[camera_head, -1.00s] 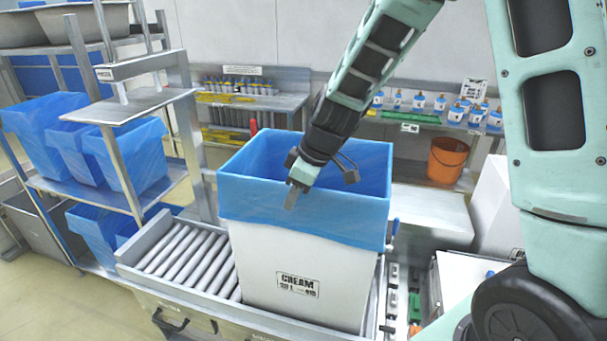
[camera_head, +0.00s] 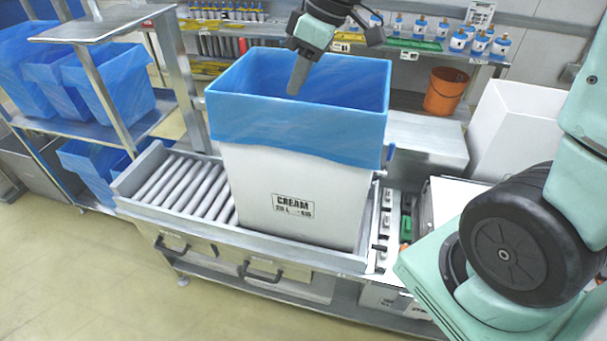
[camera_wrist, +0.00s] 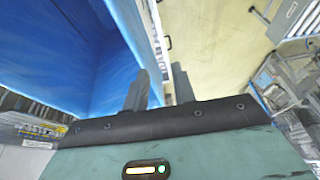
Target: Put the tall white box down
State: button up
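The tall white box (camera_head: 290,195) with a black CREAM label stands upright on the roller conveyor. A blue liner (camera_head: 290,130) lines it and is folded down over its rim. The far finger is hidden in the head view.
The roller conveyor (camera_head: 180,182) has bare rollers left of the box. A shelf rack (camera_head: 120,128) with blue-lined tubs stands at the left. Another white box (camera_head: 515,125) and an orange bucket (camera_head: 445,91) are at the right. The floor in front is clear.

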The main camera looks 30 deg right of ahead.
jog(key=s+a+f+g+h, duration=0.1)
jog(key=s+a+f, duration=0.1)
jog(key=s+a, duration=0.2)
jog(key=s+a+f, duration=0.3)
jog(key=s+a, duration=0.1)
jog(key=s, duration=0.6)
jog(key=s+a+f+m+g+h, duration=0.1)
jog(key=s+a+f, duration=0.1)
jog(key=s+a, duration=0.2)
jog(key=s, duration=0.3)
jog(key=shift+s+f+g+h, duration=0.3)
jog(key=shift+f, duration=0.1)
notch_tip(320, 180, down, 11)
jog(key=b, duration=1.1)
